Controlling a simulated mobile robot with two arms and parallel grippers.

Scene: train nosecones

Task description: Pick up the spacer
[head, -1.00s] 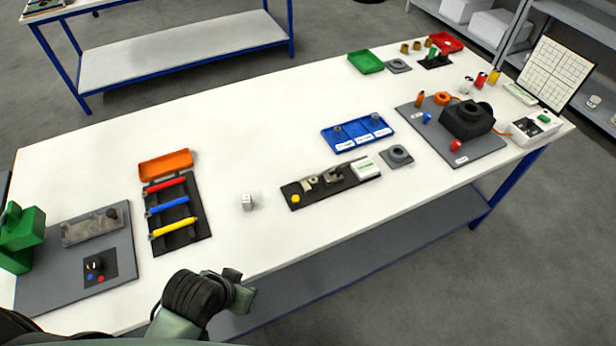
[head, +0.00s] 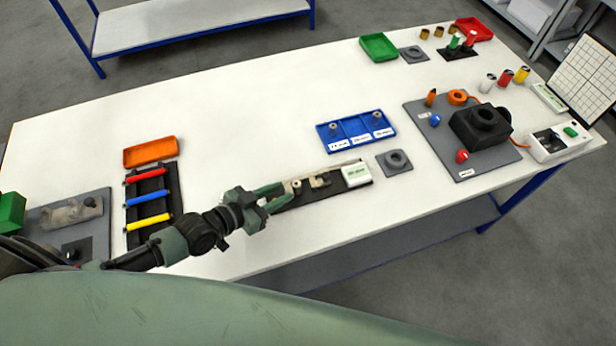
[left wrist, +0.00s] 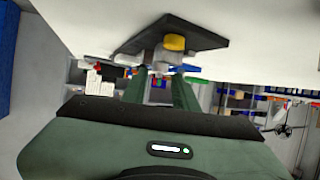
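My left gripper (head: 286,196) reaches over the table to the left end of a black fixture board (head: 328,186). Its two fingers are apart, and it looks open and empty. The board carries small beige-grey parts (head: 320,180); which part is the spacer I cannot tell. The left wrist view, tilted over, shows the open fingers (left wrist: 160,82) below the dark board (left wrist: 205,38). A yellow knob (left wrist: 175,42) and a grey part (left wrist: 158,58) show just past the fingertips. Contact cannot be told. My right gripper is not in view.
A white labelled box (head: 356,173) sits at the board's right end. A blue tray (head: 350,143) with small metal parts lies behind it, and a grey pad (head: 394,162) to its right. A rack of coloured tubes (head: 149,205) stands left. The table's back middle is clear.

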